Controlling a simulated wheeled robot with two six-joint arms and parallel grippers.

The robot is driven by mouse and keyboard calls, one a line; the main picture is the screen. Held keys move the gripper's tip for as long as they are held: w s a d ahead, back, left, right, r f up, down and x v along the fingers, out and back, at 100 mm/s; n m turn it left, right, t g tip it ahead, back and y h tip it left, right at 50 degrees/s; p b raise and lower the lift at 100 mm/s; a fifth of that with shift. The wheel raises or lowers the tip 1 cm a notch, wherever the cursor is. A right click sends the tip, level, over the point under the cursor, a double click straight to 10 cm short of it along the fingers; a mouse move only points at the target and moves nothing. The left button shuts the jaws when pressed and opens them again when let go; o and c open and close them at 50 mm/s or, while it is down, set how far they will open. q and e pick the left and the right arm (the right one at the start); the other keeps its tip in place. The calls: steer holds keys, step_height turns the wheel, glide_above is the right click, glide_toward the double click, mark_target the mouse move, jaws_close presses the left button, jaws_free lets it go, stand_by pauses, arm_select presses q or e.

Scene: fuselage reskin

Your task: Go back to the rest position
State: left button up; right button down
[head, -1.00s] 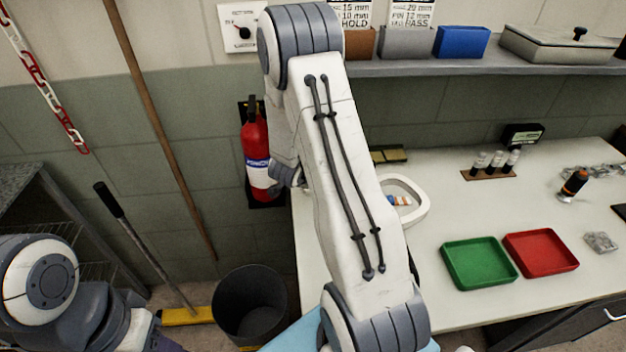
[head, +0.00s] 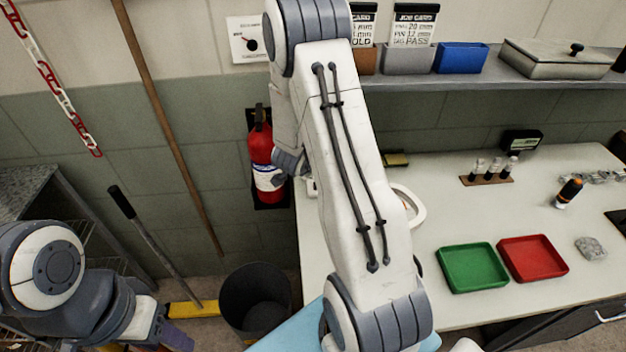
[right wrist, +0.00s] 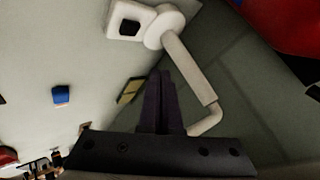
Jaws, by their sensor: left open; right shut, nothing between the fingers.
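My left gripper (head: 148,343) is at the lower left of the head view, with purple fingers partly cut off by the bottom edge. It is open, and I see nothing held in it. My right arm (head: 365,190) stands across the middle of the head view, and its gripper is not visible there. In the right wrist view, my right gripper (right wrist: 160,101) shows its dark purple fingers shut together with nothing between them. A pale jointed fixture (right wrist: 190,72) appears just beyond the fingertips; I cannot tell how far away it is.
The white bench (head: 450,215) holds a green tray (head: 473,267), a red tray (head: 533,258) and a rack of small bottles (head: 487,178). A fire extinguisher (head: 262,155) hangs on the wall.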

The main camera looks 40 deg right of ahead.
steer(key=a+r+n+y, duration=0.3)
steer(key=a+n, duration=0.1)
steer(key=a, duration=0.6)
steer(key=s+a+r+n+y, duration=0.1)
steer(key=a+r+n+y, duration=0.2)
steer(key=a, duration=0.6)
steer(key=a+r+n+y, duration=0.2)
steer(key=a+n, duration=0.3)
steer(key=a, duration=0.5)
steer(key=s+a+r+n+g+y, duration=0.1)
steer(key=s+a+r+n+y, duration=0.15)
steer(key=s+a+n, duration=0.5)
steer(key=s+r+n+g+h, duration=0.2)
steer(key=s+n, duration=0.6)
steer(key=s, duration=1.1)
steer(key=shift+a+r+g, duration=0.15)
steer(key=shift+r+g, duration=0.55)
steer(key=shift+g, duration=0.4)
steer(key=shift+w, duration=0.1)
